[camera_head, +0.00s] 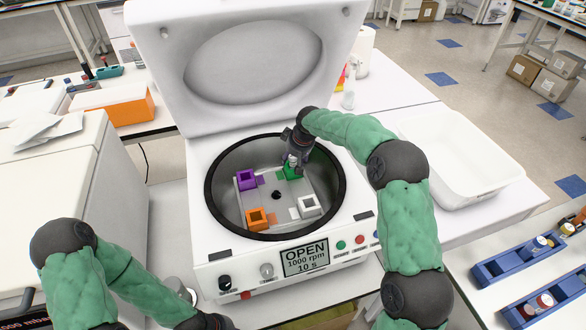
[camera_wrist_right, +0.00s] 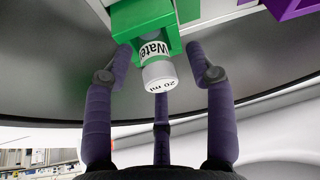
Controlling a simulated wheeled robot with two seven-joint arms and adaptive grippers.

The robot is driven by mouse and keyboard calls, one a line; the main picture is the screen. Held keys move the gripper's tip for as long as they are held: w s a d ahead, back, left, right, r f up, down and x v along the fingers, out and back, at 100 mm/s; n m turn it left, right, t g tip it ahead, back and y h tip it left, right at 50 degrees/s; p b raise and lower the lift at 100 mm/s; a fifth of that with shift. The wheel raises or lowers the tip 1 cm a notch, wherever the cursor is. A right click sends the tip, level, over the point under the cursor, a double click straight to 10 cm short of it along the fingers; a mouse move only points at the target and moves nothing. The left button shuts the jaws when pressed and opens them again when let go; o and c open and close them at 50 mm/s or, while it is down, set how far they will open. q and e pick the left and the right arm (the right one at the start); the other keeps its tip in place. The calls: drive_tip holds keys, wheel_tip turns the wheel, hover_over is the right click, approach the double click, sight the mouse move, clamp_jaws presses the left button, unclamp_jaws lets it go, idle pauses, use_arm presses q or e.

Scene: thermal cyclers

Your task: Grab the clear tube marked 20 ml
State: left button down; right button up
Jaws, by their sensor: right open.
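The tube marked 20 ml (camera_wrist_right: 159,74) shows in the right wrist view with a white "Water" label and a pale end bearing the marking. It sits in the green holder (camera_wrist_right: 143,22) of the open centrifuge. In the head view the green holder (camera_head: 291,174) is at the back right of the rotor. My right gripper (camera_head: 293,158) is over it inside the bowl. In the right wrist view the open fingers (camera_wrist_right: 163,68) are spread around the tube's end, with gaps visible at the sides. My left gripper is out of view; only its arm shows at the lower left.
The centrifuge bowl rim (camera_head: 211,206) surrounds my right gripper, and its raised lid (camera_head: 160,75) stands behind. Purple (camera_head: 246,179), orange (camera_head: 256,217) and white (camera_head: 310,205) holders share the rotor. A white bin (camera_head: 480,190) and blue racks (camera_head: 510,265) stand at the right.

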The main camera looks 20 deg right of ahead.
drive_tip(key=c, duration=1)
drive_tip(key=shift+o, duration=0.2)
